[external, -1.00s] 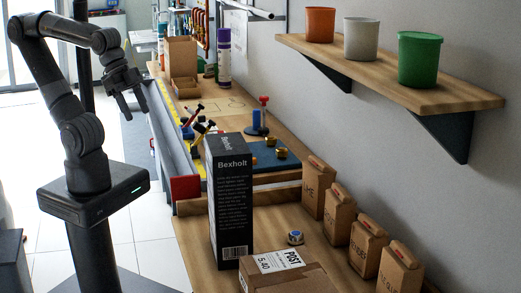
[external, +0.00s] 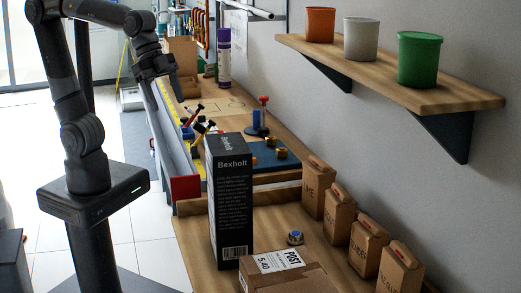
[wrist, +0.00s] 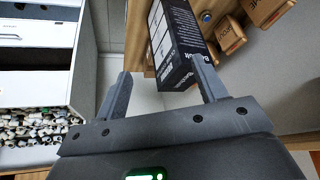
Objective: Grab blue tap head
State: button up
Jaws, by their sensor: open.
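A small tap head with a blue top (external: 295,238) sits on the near wooden bench, between the tall black box and the brown paper bags. It also shows in the wrist view (wrist: 206,17), near the top edge, right of the black box. My gripper (external: 176,92) is raised above the far bench's left side, well away from the tap head.
The tall black Bexholt box (external: 231,200) stands left of the tap head. A cardboard parcel (external: 290,277) lies in front, and several paper bags (external: 340,215) line the wall side. A shelf (external: 400,83) with three buckets overhangs. A blue mat (external: 270,160) lies beyond.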

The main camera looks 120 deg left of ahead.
jog(key=w+m, duration=0.1)
jog(key=w, duration=0.4)
jog(key=w+m+h, duration=0.1)
jog(key=w, duration=0.5)
jog(key=w+d+m, duration=0.1)
jog(key=w, duration=0.4)
jog(key=shift+w+h, duration=0.2)
jog(key=shift+h, duration=0.2)
jog(key=w+a+f+m+h, duration=0.1)
jog(key=w+f+m+h, duration=0.2)
jog(key=w, duration=0.9)
jog(key=n+g+y, duration=0.1)
jog(key=n+y, duration=0.2)
jog(key=y, duration=0.1)
send_near(295, 233)
jog(key=f, duration=0.1)
jog(key=w+f, duration=0.1)
jog(key=f, duration=0.1)
jog(key=shift+w+n+g, duration=0.2)
jog(key=shift+n+g, duration=0.1)
jog(key=shift+x, duration=3)
jog(key=shift+d, duration=0.1)
jog(key=shift+c, duration=0.3)
jog(key=c, duration=1)
